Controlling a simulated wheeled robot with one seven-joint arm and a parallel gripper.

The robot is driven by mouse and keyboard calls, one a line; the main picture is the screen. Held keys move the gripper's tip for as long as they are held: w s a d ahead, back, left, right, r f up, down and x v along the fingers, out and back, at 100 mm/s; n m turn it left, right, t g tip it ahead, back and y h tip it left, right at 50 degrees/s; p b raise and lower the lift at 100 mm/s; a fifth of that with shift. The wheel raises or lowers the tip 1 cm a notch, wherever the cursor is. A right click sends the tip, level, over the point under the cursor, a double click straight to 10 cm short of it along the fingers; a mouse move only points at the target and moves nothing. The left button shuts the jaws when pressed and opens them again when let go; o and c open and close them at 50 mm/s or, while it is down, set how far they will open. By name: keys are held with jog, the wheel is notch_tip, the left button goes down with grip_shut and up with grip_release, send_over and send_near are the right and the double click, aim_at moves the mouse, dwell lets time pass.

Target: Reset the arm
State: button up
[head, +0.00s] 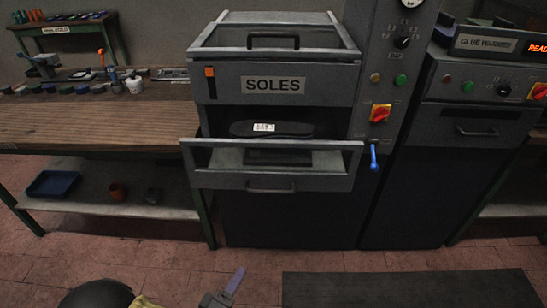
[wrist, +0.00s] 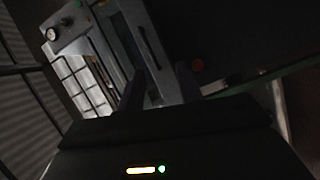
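My gripper (wrist: 160,83) shows in the wrist view with its two dark fingers apart and no object seen between them. In the head view, parts of my arm show at the bottom edge, low in front of the machine. The machine has a compartment labelled SOLES (head: 273,85). A dark sole with a white label (head: 264,127) lies in the opening under it. A drawer (head: 270,183) below is pulled out. A blue-handled lever (head: 374,157) hangs at the right of the machine, apart from my arm. The wrist view is dark and tilted.
A wooden workbench (head: 95,124) with small pots and tools stands at the left, with a blue tray (head: 53,184) on its lower shelf. A glue warmer (head: 484,42) stands at the right. A dark mat (head: 410,290) lies on the tiled floor. Floor before the machine looks clear.

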jog(key=w+d+r+m+g+y, duration=0.2)
jog(key=w+m+g+y, duration=0.2)
jog(key=w, duration=0.3)
jog(key=w+d+r+m+g+y, duration=0.2)
jog(key=w+d+m+g+y, duration=0.15)
jog(key=w, duration=0.35)
jog(key=s+d+r+m+g, duration=0.1)
jog(key=s+d+r+g, duration=0.3)
jog(key=d, duration=0.5)
jog(key=s+d+r+m+g, duration=0.2)
jog(key=s+d+r, duration=0.3)
jog(key=d, duration=0.5)
jog(key=w+p+v, duration=0.2)
jog(key=p+v, duration=1.6)
jog(key=shift+w+r, duration=0.3)
jog(key=shift+r, duration=0.05)
